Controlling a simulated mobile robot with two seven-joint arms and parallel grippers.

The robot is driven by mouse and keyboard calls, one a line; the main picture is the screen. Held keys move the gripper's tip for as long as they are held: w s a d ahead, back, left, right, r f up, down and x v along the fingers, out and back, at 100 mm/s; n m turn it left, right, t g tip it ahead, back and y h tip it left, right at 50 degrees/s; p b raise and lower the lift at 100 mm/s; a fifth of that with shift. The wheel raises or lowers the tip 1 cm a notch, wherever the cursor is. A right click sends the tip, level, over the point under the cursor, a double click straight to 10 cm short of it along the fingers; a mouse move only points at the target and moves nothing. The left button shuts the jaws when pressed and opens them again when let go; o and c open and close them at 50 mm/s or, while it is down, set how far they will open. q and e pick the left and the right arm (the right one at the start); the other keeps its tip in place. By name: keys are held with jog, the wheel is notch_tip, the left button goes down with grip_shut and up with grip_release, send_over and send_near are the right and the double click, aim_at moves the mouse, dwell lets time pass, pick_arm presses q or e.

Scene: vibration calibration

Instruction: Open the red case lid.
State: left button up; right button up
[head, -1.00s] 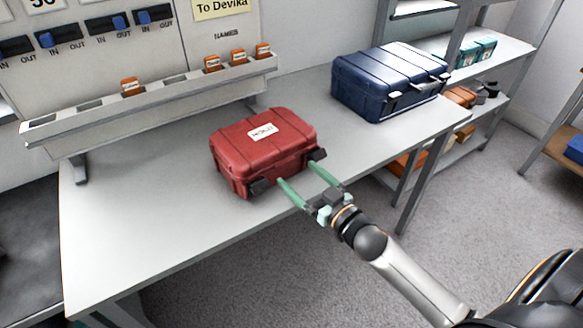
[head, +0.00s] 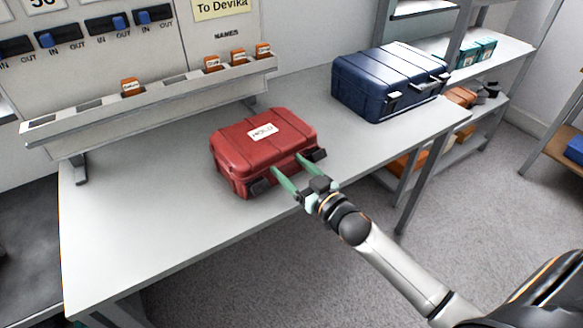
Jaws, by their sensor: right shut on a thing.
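The red case (head: 235,146) lies shut on the grey table, with a white label on its lid and two black latches on its front. My right gripper (head: 287,163) is at the front of the case, between the two latches. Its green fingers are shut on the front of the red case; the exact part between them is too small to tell. My left gripper is not in view.
A dark blue case (head: 365,88) stands behind and to the right on the table (head: 130,240). A board with a ledge (head: 150,105) holding several orange tags is at the back left. The table left of the red case is clear.

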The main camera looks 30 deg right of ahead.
grip_shut()
dwell(0.3)
